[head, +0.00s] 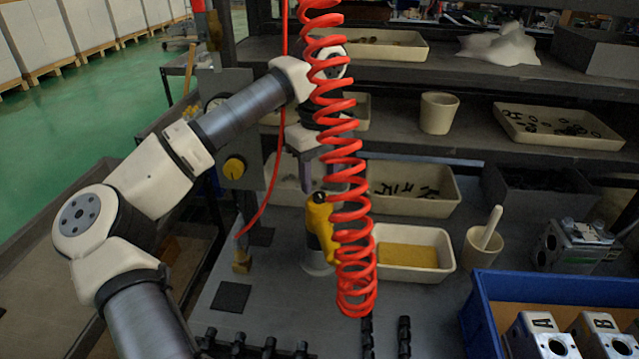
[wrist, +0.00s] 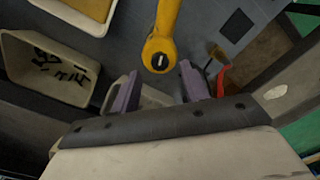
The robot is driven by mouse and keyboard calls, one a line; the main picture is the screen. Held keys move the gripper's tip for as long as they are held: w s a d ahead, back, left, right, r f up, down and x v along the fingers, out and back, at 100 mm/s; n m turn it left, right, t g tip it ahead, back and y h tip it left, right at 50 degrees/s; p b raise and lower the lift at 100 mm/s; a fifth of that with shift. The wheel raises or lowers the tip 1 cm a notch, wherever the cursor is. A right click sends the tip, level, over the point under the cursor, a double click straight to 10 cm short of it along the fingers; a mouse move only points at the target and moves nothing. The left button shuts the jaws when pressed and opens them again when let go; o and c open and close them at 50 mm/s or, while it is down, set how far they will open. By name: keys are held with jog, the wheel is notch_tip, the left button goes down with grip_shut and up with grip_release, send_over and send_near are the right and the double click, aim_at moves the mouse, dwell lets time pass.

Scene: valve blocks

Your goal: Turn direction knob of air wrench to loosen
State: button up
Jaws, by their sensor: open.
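The yellow air wrench (head: 320,228) stands in a light round holder (head: 318,264) on the grey bench, partly hidden behind the red coiled hose. In the wrist view the yellow wrench (wrist: 163,45) reaches in from the top. Its round end carries a dark direction knob (wrist: 160,61) with a white mark. My gripper (wrist: 157,88) is open and empty, its two purple fingers apart just below the knob in that view. In the head view my gripper (head: 325,180) is just above the wrench, partly hidden by the hose. I see no contact with the knob.
The red coiled hose (head: 343,160) hangs in front of my gripper. A tray with a yellow pad (head: 440,235), a mortar with pestle (head: 483,247) and a blue crate (head: 480,325) of valve blocks are to the right. Shelves with trays (head: 560,125) stand behind.

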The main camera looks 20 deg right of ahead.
aim_at(320, 195)
jog(key=shift+f, duration=1.55)
jog(key=shift+c, duration=0.2)
grip_shut()
